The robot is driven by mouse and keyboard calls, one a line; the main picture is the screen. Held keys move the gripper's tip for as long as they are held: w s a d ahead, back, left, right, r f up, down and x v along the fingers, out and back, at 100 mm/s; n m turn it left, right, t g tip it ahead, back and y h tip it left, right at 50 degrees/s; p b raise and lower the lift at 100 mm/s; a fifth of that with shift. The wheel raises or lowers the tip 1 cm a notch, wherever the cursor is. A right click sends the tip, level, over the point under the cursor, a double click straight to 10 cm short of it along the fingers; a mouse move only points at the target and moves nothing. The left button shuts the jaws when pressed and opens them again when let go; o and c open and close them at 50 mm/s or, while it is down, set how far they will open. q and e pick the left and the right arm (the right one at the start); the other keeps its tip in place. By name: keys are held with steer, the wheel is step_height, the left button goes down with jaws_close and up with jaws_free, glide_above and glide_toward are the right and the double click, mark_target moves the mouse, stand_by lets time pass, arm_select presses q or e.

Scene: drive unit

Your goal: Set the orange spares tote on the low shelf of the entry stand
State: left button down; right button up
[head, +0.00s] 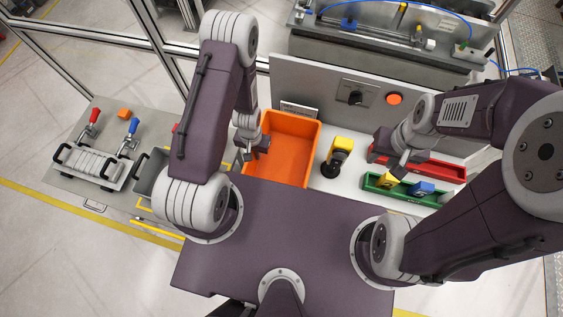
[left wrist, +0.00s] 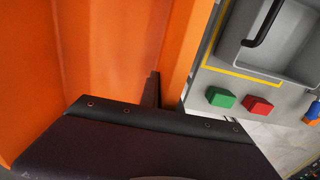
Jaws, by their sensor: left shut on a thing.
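The orange spares tote (head: 291,127) is an open, empty-looking box on the light worktop in front of me. My left gripper (head: 262,150) is at its left wall and shut on it. In the left wrist view the orange tote wall (left wrist: 80,50) fills the left side, with the dark gripper (left wrist: 155,100) against it; the gripped edge is partly hidden. My right gripper (head: 398,165) is above the green bin, apart from the tote; its jaw opening is too small to tell. I cannot identify the entry stand's low shelf for certain.
A yellow-and-black tool (head: 338,157) stands right of the tote. A green bin (head: 425,197) with yellow and blue pieces and a red bin (head: 440,171) lie further right. A grey panel (head: 325,90) stands behind. A lower bench (head: 70,180) with clamps is at left.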

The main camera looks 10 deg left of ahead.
arm_select(q)
steer(key=shift+r, duration=0.15)
stand_by(0.5)
steer(key=shift+w+r, duration=0.1)
steer(key=shift+r, duration=0.2)
step_height(320, 180, up, 9)
steer(key=shift+f+b, duration=0.15)
steer(key=shift+b, duration=0.65)
steer(key=shift+r, duration=0.2)
